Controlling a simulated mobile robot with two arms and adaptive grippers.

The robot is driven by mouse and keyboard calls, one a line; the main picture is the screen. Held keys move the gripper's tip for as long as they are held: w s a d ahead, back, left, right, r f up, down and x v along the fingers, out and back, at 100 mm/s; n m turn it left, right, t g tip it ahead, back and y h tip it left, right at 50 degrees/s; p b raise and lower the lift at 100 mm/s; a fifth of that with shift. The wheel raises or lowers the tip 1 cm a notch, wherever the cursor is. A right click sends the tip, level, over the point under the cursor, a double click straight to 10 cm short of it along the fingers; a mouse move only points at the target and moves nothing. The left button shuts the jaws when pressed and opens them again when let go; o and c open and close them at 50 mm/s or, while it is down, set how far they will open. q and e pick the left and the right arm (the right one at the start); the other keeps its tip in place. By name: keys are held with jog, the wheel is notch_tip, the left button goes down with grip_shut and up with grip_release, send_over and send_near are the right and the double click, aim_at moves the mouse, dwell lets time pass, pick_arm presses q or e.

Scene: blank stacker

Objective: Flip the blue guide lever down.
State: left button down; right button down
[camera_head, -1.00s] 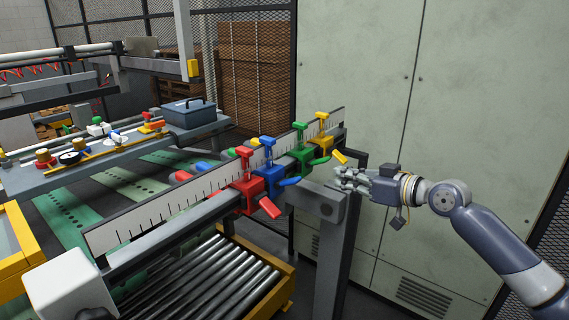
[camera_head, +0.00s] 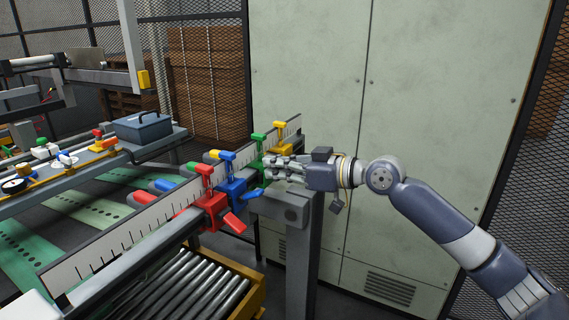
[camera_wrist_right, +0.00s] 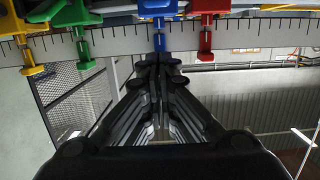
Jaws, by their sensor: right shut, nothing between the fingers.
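The blue guide clamp (camera_head: 233,187) sits on the ruled rail between the red and green clamps. Its blue lever (camera_head: 256,183) sticks out to the right, slightly raised. My right gripper (camera_head: 268,167) is shut and empty, its fingertips just above and beyond the lever in the picture; I cannot tell whether they touch it. In the right wrist view the shut fingertips (camera_wrist_right: 160,62) point at the blue clamp (camera_wrist_right: 158,9), in line with its T-shaped knob (camera_wrist_right: 159,42). The lever is not clear there. My left gripper is not in view.
The red clamp (camera_head: 211,211) is nearer, with its lever (camera_head: 234,222) angled down. The green clamp (camera_head: 257,160) and yellow clamp (camera_head: 279,133) are farther along the ruled rail (camera_head: 130,237). A grey post (camera_head: 302,255) stands below my gripper. A large cabinet (camera_head: 420,130) stands behind.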

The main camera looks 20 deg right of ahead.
aim_at(262, 193)
jog(key=p+x, duration=0.1)
jog(key=x, duration=0.1)
jog(key=p+x, duration=0.1)
jog(key=x, duration=0.3)
jog(key=shift+a+r+p, duration=0.1)
jog(key=shift+r+p, duration=0.25)
jog(key=shift+p, duration=0.05)
jog(key=f, duration=0.2)
jog(key=s+d+f, duration=0.1)
jog(key=shift+s+f+p, duration=0.15)
jog(key=shift+p, duration=0.25)
jog(key=shift+s+d+f, duration=0.2)
jog(key=shift+f, duration=0.25)
